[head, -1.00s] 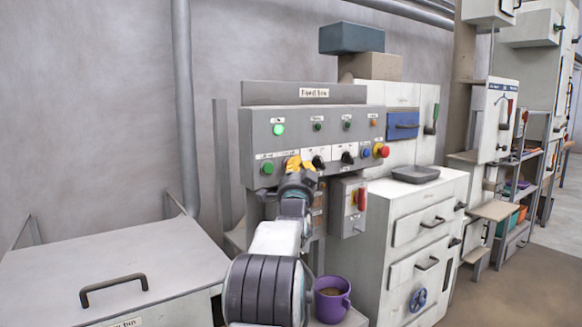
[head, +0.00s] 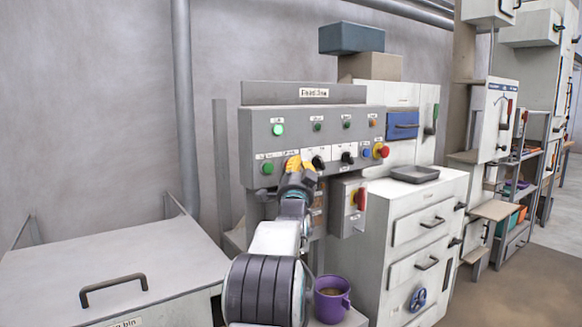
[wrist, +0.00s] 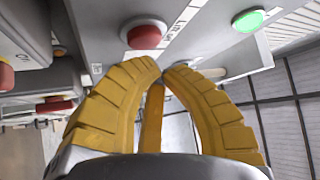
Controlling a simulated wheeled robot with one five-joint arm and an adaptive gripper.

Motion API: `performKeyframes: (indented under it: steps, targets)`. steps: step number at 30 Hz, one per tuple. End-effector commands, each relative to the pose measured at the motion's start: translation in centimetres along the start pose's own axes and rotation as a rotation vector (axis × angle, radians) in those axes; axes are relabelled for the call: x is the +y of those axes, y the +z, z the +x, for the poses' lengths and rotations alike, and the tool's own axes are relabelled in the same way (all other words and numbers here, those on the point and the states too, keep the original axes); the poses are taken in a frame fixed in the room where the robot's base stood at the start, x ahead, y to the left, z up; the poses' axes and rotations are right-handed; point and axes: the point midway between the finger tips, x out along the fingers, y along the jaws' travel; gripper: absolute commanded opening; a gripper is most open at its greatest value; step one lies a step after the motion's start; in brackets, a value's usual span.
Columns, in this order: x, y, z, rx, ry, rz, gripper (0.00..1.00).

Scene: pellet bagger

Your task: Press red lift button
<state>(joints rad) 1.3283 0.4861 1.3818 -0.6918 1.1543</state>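A round red button (wrist: 143,34) sits on the grey panel just beyond my fingertips in the wrist view. I see a gap in the picture between the tips and the button, but cannot tell the exact distance. My gripper (wrist: 162,72) has its yellow fingers curved together at the tips, shut and empty. In the head view my gripper (head: 293,163) is in front of the lower button row of the control panel (head: 255,147) and appears to hide this red button. A green button (wrist: 248,19) lies to its right in the wrist view.
A larger red button (head: 383,151) and a blue one (head: 366,153) are at the panel's right end. A switch box (head: 348,210) with a red handle hangs below. A lidded bin (head: 180,265) is left.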

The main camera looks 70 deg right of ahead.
Motion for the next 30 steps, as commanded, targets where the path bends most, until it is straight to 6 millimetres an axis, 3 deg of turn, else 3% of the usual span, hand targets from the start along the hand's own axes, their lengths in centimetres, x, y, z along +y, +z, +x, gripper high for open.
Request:
performKeyframes:
  steps: [30]
  targets:
    - [0.03,0.59,0.65,-0.007,-0.003,0.0,0.0]
